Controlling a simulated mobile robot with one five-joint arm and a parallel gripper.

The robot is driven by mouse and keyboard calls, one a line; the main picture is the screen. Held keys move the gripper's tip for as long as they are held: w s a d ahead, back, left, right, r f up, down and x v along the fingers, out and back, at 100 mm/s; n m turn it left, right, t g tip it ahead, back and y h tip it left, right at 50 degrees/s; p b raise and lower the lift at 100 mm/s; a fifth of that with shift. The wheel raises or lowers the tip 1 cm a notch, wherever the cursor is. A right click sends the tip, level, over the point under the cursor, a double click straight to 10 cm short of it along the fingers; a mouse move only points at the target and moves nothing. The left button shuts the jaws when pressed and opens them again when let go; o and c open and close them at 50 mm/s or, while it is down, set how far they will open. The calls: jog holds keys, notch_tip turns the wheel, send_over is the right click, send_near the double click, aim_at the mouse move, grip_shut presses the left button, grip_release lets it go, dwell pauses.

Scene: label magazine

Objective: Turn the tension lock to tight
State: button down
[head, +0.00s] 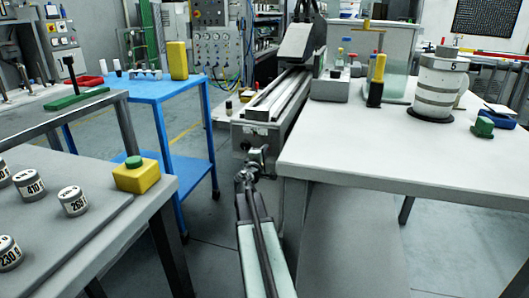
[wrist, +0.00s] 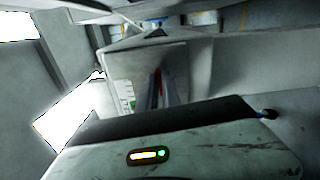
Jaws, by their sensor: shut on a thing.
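The label magazine appears to be the long grey railed unit (head: 274,100) standing between the two tables. The tension lock looks like a small grey fitting (head: 257,154) low on its near end face. My gripper (head: 247,176) is at that end face, shut on this fitting. The fitting is small in the head view and partly covered by my gripper, so its setting cannot be read. In the wrist view, a pale housing with a scale-like label (wrist: 127,94) with green marks and a thin red strip shows close in front of my gripper.
A white table (head: 400,165) stands close on the right, holding a striped canister (head: 435,90) and a yellow-handled tool (head: 377,75). A blue cart (head: 155,92) and a grey bench (head: 75,225) with labelled weights and a yellow container (head: 136,178) are on the left. Floor shows between them.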

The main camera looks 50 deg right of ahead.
jog(key=shift+s, duration=0.1)
jog(key=c, duration=1.5)
grip_release()
jog(key=shift+c, duration=0.2)
jog(key=v, duration=0.7)
jog(key=shift+s+a, duration=0.2)
jog(key=shift+a, duration=0.15)
